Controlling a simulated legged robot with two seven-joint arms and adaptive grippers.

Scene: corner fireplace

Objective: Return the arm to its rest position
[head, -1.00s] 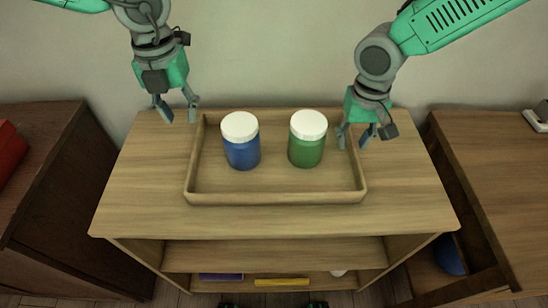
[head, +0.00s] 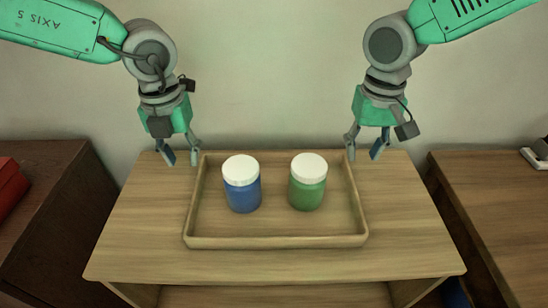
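My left gripper (head: 181,157) hangs fingers-down above the back left of the wooden table, just outside the tray's left side. Its fingers are apart with nothing between them. My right gripper (head: 365,153) hangs fingers-down above the back right of the table, near the tray's right rear corner. Its fingers are also apart and empty. A wooden tray (head: 276,241) lies on the table and holds two upright jars with white lids. The blue jar (head: 243,196) stands on the left and the green jar (head: 307,194) on the right. Neither gripper touches a jar.
The wooden table (head: 415,248) has bare surface on both sides of the tray. A dark cabinet (head: 50,200) with a red object (head: 9,188) stands at the left. Another wooden surface (head: 490,205) is at the right. A pale wall is behind.

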